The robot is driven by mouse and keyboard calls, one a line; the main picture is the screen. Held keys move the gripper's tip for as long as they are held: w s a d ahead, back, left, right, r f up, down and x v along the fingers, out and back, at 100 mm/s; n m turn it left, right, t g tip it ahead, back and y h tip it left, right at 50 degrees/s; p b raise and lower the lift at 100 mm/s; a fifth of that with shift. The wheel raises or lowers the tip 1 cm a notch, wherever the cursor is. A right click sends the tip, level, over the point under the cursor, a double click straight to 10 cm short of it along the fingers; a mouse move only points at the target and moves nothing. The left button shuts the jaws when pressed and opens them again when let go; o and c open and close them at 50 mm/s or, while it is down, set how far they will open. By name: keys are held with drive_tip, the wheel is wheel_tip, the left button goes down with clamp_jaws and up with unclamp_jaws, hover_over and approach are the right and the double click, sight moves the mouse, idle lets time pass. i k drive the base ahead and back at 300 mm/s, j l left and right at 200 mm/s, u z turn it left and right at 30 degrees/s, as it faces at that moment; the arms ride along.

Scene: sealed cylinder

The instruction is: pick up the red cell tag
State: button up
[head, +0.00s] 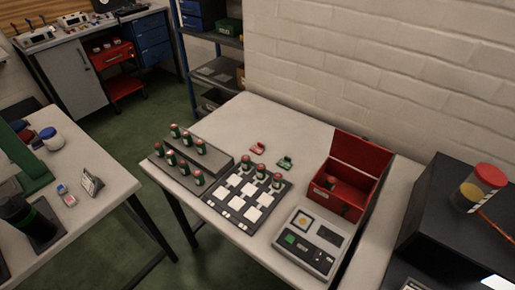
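The red cell tag (258,148) looks like a small flat red piece. It lies on the white table (300,125) toward the back, left of a similar green tag (285,162). The two tags are apart, and nothing covers the red one. My gripper is not in view.
Green cells with red tops stand on a grey stepped rack (215,158) and a dark grid tray (240,226) in front of the tags. An open red box (318,195) and a grey device (311,242) stand to the right. A brick wall (390,70) rises behind.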

sight(259, 149)
drive_tip(key=i+j+z, duration=0.1)
drive_tip(key=j, duration=0.25)
drive_tip(key=i+j+z, duration=0.25)
drive_tip(key=i+j, duration=0.15)
drive_tip(key=j, duration=0.35)
drive_tip(key=i+j+z, duration=0.15)
drive_tip(key=j, duration=0.2)
drive_tip(key=i+j+z, duration=0.1)
drive_tip(key=j, duration=0.3)
drive_tip(key=i+j+z, duration=0.15)
drive_tip(key=j, duration=0.25)
